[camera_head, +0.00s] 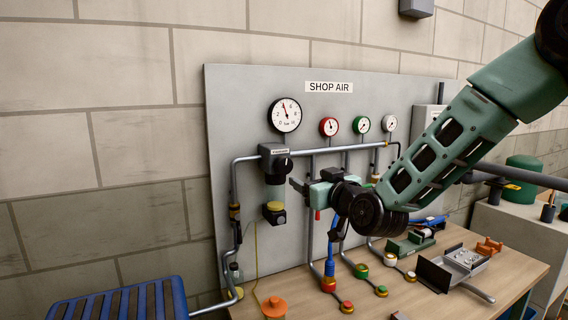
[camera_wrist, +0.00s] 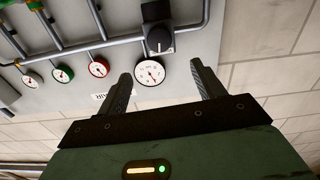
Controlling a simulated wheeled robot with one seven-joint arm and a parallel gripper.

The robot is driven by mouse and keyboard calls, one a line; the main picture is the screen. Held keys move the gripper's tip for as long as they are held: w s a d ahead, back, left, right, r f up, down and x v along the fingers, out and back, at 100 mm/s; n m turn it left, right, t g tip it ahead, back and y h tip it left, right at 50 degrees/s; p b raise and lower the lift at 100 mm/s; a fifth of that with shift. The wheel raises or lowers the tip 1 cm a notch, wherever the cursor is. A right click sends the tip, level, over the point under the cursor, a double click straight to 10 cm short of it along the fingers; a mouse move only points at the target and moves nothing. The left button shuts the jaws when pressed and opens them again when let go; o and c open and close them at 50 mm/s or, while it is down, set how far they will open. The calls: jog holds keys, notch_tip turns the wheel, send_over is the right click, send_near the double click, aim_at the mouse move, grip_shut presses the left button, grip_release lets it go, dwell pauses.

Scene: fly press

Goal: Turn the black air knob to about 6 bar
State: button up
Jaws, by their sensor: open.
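The black air knob (camera_head: 286,164) sits on the dark regulator block (camera_head: 270,152) on the grey panel. It also shows in the wrist view (camera_wrist: 159,40), with a light mark on its face. My gripper (camera_head: 298,184) is open and empty, just right of and below the knob, apart from it. In the wrist view my fingertips (camera_wrist: 160,72) are spread, with the knob beyond and between them. The large white gauge (camera_head: 286,114) is above the knob; its needle points up and slightly left. The scale numbers are too small to read.
Red (camera_head: 329,126), green (camera_head: 361,124) and grey (camera_head: 390,123) rimmed gauges sit right of the large one. Grey pipes (camera_head: 330,151) run across the panel. A filter bowl (camera_head: 274,210) hangs below the regulator. The wooden bench (camera_head: 390,300) holds fittings and tools.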

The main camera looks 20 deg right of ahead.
aim_at(286, 165)
jog(key=w+p, duration=0.1)
jog(key=w, duration=0.3)
jog(key=w+a+p, duration=0.1)
jog(key=w+p, duration=0.1)
jog(key=w, duration=0.2)
jog(key=w+a+p, duration=0.1)
jog(key=w+p, duration=0.1)
jog(key=w, duration=0.2)
jog(key=shift+w+a+r, duration=0.1)
jog(key=shift+w+a, duration=0.1)
jog(key=shift+w+a+p, duration=0.1)
jog(key=shift+w+p, duration=0.2)
jog(key=shift+w, duration=0.35)
jog(key=shift+c, duration=0.3)
jog(key=c, duration=0.9)
